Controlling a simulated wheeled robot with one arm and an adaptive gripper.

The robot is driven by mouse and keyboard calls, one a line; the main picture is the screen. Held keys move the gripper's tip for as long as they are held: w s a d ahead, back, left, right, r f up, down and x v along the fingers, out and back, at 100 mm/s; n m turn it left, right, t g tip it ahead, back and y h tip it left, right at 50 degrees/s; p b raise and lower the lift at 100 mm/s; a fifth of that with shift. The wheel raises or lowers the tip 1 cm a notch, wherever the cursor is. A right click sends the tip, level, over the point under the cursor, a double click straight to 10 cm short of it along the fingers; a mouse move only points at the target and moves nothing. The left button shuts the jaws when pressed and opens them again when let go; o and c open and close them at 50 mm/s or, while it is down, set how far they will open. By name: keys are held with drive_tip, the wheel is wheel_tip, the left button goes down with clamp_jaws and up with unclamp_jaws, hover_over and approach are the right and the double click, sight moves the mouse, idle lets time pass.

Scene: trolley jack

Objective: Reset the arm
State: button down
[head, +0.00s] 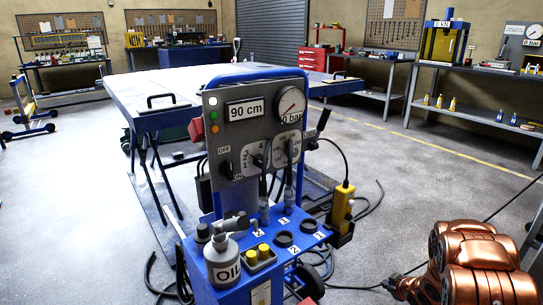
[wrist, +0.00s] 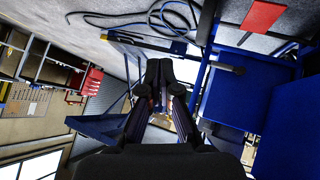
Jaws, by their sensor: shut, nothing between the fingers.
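My copper-coloured arm (head: 470,262) is at the bottom right of the head view, folded low beside the blue control trolley. My gripper (wrist: 160,72) shows in the wrist view with its dark fingertips together and nothing between them. In the head view its dark end (head: 392,286) is small, near the floor, right of the trolley. The blue trolley (head: 205,280) carries a grey control panel (head: 232,128) with a "90 cm" display, a "0 bar" gauge and knobs.
An oil can (head: 222,262) and sockets sit on the trolley top. A yellow pendant (head: 341,210) hangs at its right, with loose cables on the floor. A blue lift table (head: 135,90) stands behind. Shelves (head: 455,118) line the right wall; floor between is mostly clear.

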drive_tip(key=s+d+r+m+g+h+p, duration=0.1)
drive_tip(key=s+r+h+p, duration=0.15)
drive_tip(key=r, duration=0.55)
drive_tip(key=s+d+r+m+g+h+p, duration=0.1)
drive_tip(key=d+r+p, duration=0.15)
drive_tip(key=r, duration=0.65)
drive_tip(key=s+a+r+m+g+h+p, duration=0.1)
drive_tip(key=s+a+r+p, duration=0.1)
drive_tip(key=s+r+p, duration=0.45)
drive_tip(key=s+a+r+m+g+h+p, duration=0.1)
drive_tip(key=s+a+r+m+g, duration=0.15)
drive_tip(key=r, duration=0.75)
drive_tip(key=s+a+r+g+y+p, duration=0.1)
drive_tip(key=s+a+r+p, duration=0.3)
drive_tip(key=s+a+r, duration=0.3)
drive_tip(key=s+a+r+m+g+y+p, duration=0.1)
drive_tip(key=s+a+r+p, duration=0.4)
drive_tip(key=s, duration=1)
drive_tip(key=s+a+r+g+y+p, duration=0.2)
drive_tip(key=s+a+r+p, duration=0.3)
drive_tip(key=s+a+r, duration=0.4)
wheel_tip(320, 180, up, 3)
drive_tip(key=s+g, duration=0.1)
drive_tip(key=s, duration=0.1)
drive_tip(key=shift+s, duration=0.3)
drive_tip(key=shift+s+f+g+y, duration=0.1)
drive_tip(key=shift+g+y, duration=0.15)
